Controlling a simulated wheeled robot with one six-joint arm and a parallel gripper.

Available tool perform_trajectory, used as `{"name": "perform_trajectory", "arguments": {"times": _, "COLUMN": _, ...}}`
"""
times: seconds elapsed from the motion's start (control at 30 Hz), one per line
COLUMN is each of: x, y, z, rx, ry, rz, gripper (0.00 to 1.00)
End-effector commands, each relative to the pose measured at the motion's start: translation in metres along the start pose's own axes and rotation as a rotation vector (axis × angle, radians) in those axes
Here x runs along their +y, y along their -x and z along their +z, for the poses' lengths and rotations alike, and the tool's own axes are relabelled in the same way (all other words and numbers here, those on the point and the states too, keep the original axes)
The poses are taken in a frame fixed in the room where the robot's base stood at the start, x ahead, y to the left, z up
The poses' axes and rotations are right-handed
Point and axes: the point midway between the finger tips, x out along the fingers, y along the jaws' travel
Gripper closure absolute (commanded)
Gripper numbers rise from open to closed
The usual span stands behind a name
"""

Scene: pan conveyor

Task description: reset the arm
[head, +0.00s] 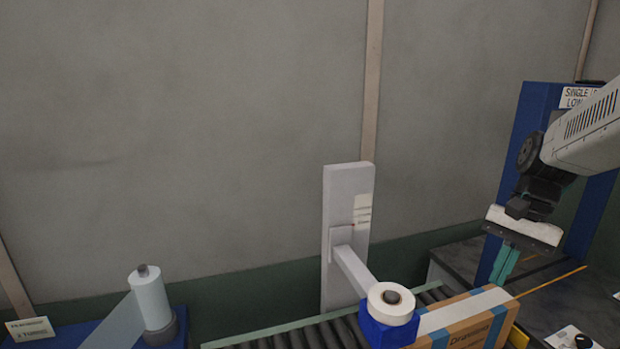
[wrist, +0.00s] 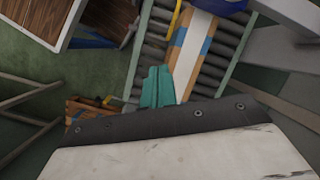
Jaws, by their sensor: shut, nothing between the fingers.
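My gripper (head: 503,266) hangs from the arm at the right of the head view, with teal fingers pointing down. The fingers are closed together and hold nothing; they also show closed in the wrist view (wrist: 157,86). In the head view they appear above and behind the right end of a cardboard box (head: 468,327) on the roller conveyor (head: 318,337). The box has a white strip along its top and also shows in the wrist view (wrist: 179,37). I cannot tell the exact gap between fingers and box.
A white tape roll (head: 390,304) on a blue holder extends from a grey post (head: 347,190) over the conveyor. A blue panel (head: 600,198) stands behind my arm. A dark worktop (head: 585,301) lies at right. A film roll (head: 151,298) stands at left.

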Motion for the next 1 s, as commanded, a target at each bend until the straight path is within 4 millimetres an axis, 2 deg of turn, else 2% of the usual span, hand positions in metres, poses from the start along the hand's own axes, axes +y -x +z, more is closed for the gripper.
{"name": "perform_trajectory", "arguments": {"times": 0.03, "x": 0.000, "y": 0.004, "z": 0.023, "rx": 0.036, "ry": 0.062, "rz": 0.013, "gripper": 1.00}}
{"name": "perform_trajectory", "arguments": {"times": 0.2, "x": 0.011, "y": 0.006, "z": 0.086, "rx": 0.137, "ry": 0.267, "rz": 0.065, "gripper": 1.00}}
{"name": "perform_trajectory", "arguments": {"times": 0.4, "x": 0.034, "y": -0.005, "z": 0.147, "rx": 0.255, "ry": 0.500, "rz": 0.122, "gripper": 1.00}}
{"name": "perform_trajectory", "arguments": {"times": 0.5, "x": 0.047, "y": -0.013, "z": 0.167, "rx": 0.304, "ry": 0.595, "rz": 0.147, "gripper": 1.00}}
{"name": "perform_trajectory", "arguments": {"times": 0.7, "x": 0.063, "y": -0.024, "z": 0.186, "rx": 0.363, "ry": 0.709, "rz": 0.177, "gripper": 1.00}}
{"name": "perform_trajectory", "arguments": {"times": 1.0, "x": 0.066, "y": -0.027, "z": 0.189, "rx": 0.371, "ry": 0.728, "rz": 0.183, "gripper": 1.00}}
